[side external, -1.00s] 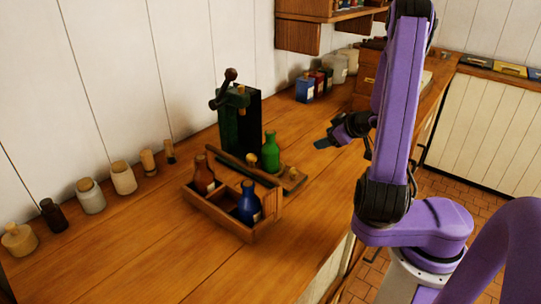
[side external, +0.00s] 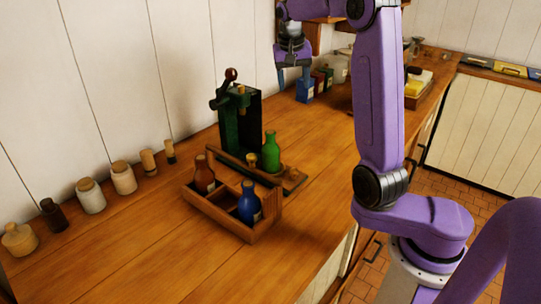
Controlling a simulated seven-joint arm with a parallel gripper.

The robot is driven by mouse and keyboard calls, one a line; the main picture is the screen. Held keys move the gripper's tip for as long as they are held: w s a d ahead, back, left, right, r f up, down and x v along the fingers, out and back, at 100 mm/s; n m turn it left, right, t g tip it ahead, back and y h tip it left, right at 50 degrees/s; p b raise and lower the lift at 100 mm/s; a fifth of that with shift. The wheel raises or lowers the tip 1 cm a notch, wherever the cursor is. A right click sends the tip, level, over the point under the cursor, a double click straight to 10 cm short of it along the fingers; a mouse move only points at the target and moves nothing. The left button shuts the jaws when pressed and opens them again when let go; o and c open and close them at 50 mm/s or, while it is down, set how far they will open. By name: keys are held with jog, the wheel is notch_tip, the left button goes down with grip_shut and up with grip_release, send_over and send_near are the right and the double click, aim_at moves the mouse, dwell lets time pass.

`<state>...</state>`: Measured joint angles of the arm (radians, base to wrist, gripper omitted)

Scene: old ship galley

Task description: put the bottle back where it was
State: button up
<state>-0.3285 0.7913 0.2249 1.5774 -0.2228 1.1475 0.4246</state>
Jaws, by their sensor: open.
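A green bottle (side external: 270,152) stands upright on the wooden base (side external: 292,181) of a dark green press (side external: 238,120). A wooden caddy (side external: 222,217) stands in front of it. The caddy holds a brown bottle (side external: 204,176) towards its left end and a blue bottle (side external: 248,203) towards its right end. My gripper (side external: 292,82) is open and empty, fingers pointing down. It is high in the picture, beyond the press and apart from all the bottles. The inner floor of the caddy is mostly hidden.
Several jars (side external: 91,196) and small corked containers line the wall at left. A blue tin (side external: 304,90) and other tins stand behind, close to my gripper in the picture. A shelf hangs above them. The counter (side external: 330,160) right of the press is clear.

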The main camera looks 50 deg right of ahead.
jog(key=a+r+y, duration=0.3)
jog(key=a+r, duration=0.2)
jog(key=a, duration=0.4)
jog(key=g, duration=0.1)
send_over(271, 132)
jog(key=f, duration=1.1)
jog(key=shift+d+f, duration=0.2)
jog(key=shift+f, duration=0.2)
jog(key=shift+w+a+f, duration=0.1)
jog(key=shift+a+f, duration=0.05)
jog(key=shift+f, duration=2.85)
grip_shut()
